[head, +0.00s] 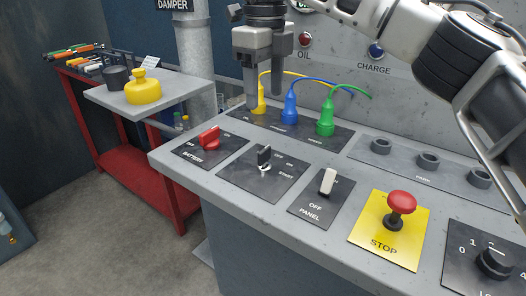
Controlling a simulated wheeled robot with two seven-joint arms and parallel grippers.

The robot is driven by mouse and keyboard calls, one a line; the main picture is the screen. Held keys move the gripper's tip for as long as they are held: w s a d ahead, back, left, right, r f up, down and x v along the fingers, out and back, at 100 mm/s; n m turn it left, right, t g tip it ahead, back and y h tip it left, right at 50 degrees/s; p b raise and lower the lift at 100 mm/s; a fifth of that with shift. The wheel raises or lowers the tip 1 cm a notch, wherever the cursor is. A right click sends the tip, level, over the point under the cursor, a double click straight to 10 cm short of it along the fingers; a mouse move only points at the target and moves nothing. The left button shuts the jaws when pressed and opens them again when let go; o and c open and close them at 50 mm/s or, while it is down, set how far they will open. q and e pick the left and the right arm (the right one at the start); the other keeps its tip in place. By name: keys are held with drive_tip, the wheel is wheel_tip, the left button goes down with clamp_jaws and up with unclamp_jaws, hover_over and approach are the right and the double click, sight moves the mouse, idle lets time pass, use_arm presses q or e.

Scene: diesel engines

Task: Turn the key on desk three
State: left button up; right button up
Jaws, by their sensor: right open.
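The key (264,156), with a dark grip, stands upright in a silver lock on a black plate (248,179) marked with ON and START on the grey desk (300,222). My right gripper (264,100) points down behind and above the key, over the row of plugs. Its two fingers are apart with nothing gripped between them; the yellow plug (260,106) shows between or just behind the fingertips, and I cannot tell whether they touch it. My left gripper is not in view.
A red battery switch (209,138) is left of the key and a white panel switch (328,182) right of it. Blue (289,108) and green (325,122) plugs with cables stand behind. A red stop button (402,202) and black knob (494,262) are further right.

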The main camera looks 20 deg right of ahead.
sight(264, 149)
wheel_tip(264, 149, down, 14)
drive_tip(key=shift+r, duration=0.2)
drive_tip(key=shift+c, duration=0.4)
drive_tip(key=c, duration=0.9)
